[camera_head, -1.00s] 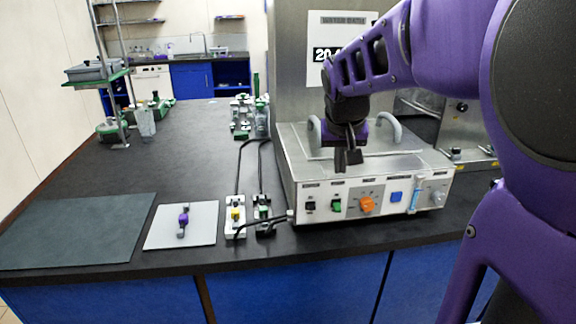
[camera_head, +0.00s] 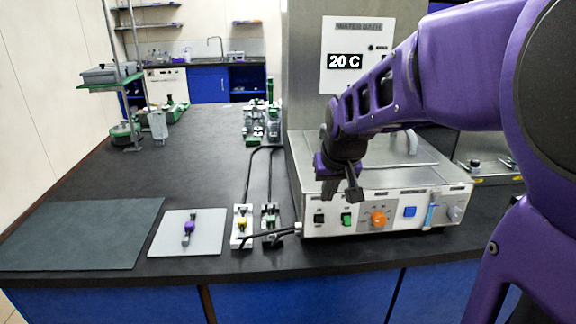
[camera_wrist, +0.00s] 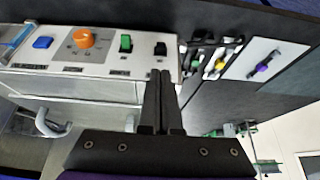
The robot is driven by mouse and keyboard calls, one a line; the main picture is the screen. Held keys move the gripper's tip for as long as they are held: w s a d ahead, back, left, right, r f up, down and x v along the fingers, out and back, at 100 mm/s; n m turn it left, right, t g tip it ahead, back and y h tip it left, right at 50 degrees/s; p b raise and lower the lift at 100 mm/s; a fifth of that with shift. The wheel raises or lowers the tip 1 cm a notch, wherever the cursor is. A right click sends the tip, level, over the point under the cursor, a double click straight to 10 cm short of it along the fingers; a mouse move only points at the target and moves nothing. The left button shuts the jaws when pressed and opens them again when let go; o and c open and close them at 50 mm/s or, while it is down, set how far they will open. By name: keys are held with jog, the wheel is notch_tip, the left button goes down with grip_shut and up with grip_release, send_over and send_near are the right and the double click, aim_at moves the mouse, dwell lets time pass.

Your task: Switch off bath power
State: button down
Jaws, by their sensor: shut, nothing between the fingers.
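The water bath (camera_head: 456,187) is a steel box with a white front panel, and its display (camera_head: 345,61) reads 20 C. On the panel are a black switch (camera_head: 319,219), a green switch (camera_head: 346,219), an orange knob (camera_head: 379,218) and a blue button (camera_head: 409,212). In the wrist view the black switch (camera_wrist: 160,48) lies just beyond my fingertips, with the green switch (camera_wrist: 126,43) beside it. My gripper (camera_head: 341,194) is shut and empty, in front of and above the panel's left part. It also shows in the wrist view (camera_wrist: 161,76). Which switch is the power switch is unreadable.
Left of the bath lie two small switch blocks with cables, one with a yellow part (camera_head: 242,224) and one green (camera_head: 270,222). A light plate (camera_head: 165,240) holds a purple-and-grey piece (camera_head: 189,227). A dark mat (camera_head: 75,235) covers the bench's left front.

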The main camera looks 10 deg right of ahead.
aim_at(320, 217)
jog(key=x, duration=0.8)
jog(key=shift+w+f+b, duration=0.1)
jog(key=shift+f+b, duration=0.1)
jog(key=shift+b, duration=0.2)
jog(key=shift+w+f+b, duration=0.1)
jog(key=shift+f+b, duration=0.05)
jog(key=shift+b, duration=0.25)
